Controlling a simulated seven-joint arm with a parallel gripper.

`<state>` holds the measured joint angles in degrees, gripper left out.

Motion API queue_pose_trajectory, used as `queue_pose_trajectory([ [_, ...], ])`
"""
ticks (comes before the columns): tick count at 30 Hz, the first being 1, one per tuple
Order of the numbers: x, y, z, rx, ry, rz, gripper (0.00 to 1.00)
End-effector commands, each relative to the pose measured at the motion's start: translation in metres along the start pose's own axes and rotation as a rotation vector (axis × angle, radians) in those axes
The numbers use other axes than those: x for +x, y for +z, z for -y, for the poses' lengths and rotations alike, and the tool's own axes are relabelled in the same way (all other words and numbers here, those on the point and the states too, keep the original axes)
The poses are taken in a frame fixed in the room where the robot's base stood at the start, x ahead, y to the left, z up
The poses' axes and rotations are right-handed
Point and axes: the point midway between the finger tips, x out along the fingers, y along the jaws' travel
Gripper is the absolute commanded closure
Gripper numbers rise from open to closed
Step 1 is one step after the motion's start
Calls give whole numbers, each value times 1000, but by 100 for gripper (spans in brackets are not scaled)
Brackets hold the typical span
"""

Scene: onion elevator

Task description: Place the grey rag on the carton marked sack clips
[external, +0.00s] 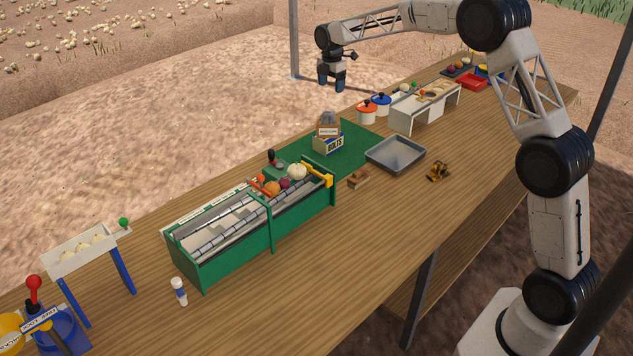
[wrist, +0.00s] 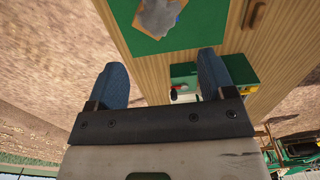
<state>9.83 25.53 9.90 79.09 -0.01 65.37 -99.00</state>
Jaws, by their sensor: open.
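In the external view the grey rag (external: 328,117) is a small crumpled heap at the top of a stack on the green mat. Below it is a small brown carton (external: 327,130) with a pale label too small to read. Under that is a carton marked BOLTS (external: 328,145). I cannot read the words sack clips anywhere. In the wrist view the rag (wrist: 158,17) shows at the top edge, over brown cardboard. My gripper (external: 332,86) is open and empty, raised in the air beyond the table's far edge, apart from the stack. Its two blue fingers (wrist: 162,80) are spread wide.
The green mat (external: 362,140) has bare space around the stack. A grey tray (external: 395,154) lies right of it, the green roller frame (external: 250,222) to the left. Red-lidded (external: 367,113) and blue-lidded (external: 381,104) pots and a white stand (external: 425,107) are behind. The front table is mostly clear.

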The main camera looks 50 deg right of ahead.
Motion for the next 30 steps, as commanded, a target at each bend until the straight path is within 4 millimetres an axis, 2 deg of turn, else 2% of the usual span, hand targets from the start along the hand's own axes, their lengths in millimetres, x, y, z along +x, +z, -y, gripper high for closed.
queue_pose_trajectory([
  [5,-18,-9,20,51,10,2,24],
  [11,-46,-26,60,159,26,3,24],
  [18,-79,-47,121,312,49,0,24],
  [30,-118,-80,228,566,86,-13,24],
])
